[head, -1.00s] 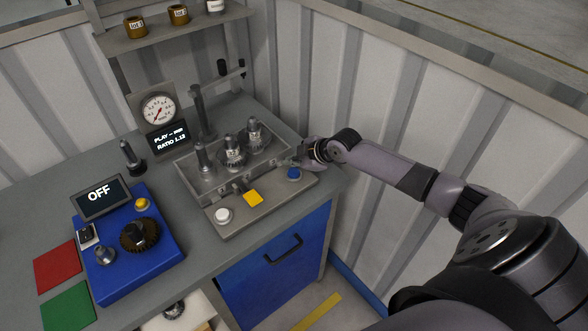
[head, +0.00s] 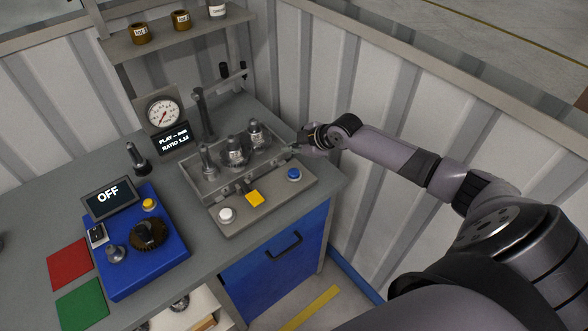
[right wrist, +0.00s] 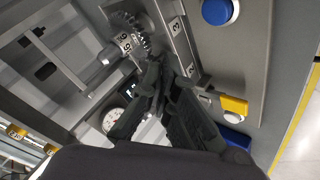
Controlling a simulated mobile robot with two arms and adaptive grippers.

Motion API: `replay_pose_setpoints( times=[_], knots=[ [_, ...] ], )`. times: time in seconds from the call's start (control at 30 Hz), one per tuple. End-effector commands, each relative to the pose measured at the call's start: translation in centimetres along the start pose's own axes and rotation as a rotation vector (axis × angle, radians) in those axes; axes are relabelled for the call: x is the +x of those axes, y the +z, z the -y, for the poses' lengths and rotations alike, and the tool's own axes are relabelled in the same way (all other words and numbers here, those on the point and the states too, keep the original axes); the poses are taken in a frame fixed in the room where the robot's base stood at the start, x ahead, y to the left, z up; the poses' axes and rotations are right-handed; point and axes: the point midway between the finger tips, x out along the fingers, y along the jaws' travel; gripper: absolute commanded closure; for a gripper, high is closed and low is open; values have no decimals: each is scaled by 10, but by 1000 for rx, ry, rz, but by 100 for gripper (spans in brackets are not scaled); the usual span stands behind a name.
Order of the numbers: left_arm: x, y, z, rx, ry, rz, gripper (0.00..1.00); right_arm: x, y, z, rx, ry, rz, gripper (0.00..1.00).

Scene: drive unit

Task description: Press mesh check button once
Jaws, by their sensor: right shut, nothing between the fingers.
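A grey gear fixture (head: 262,203) on the bench has a blue round button (head: 294,174) at its right end, a yellow square piece (head: 254,198) in the middle and a white round button (head: 226,214) at its left. I cannot read which one is labelled mesh check. My right gripper (head: 296,148) is shut and empty, just behind the blue button and apart from it. In the right wrist view its fingers (right wrist: 155,78) are together, with the blue button (right wrist: 217,11) at the top and the yellow piece (right wrist: 233,105) at right. My left gripper is out of view.
Gears on posts (head: 236,153) stand in the fixture close to my right gripper. A gauge (head: 163,113) with a small display stands behind. A blue unit (head: 150,250) reading OFF is at left. The corrugated wall (head: 365,110) lies beyond my right arm.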

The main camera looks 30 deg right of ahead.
Motion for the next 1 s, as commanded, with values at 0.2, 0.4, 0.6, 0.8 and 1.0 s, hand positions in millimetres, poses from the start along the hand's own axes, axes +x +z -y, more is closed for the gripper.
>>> replay_pose_setpoints(
  times=[0.2, 0.4, 0.6, 0.8, 1.0],
  knots=[
    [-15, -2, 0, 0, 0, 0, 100, -17, -12, -13, -2, 2, 0, 100],
    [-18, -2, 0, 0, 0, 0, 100, -31, -22, -23, -2, 2, 0, 100],
    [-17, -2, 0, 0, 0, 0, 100, -44, -32, -33, -2, 2, -1, 100],
    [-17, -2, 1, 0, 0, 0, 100, -58, -42, -43, -2, 2, -2, 100],
    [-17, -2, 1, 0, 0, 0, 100, -62, -45, -46, 0, 0, 0, 100]
  ],
)
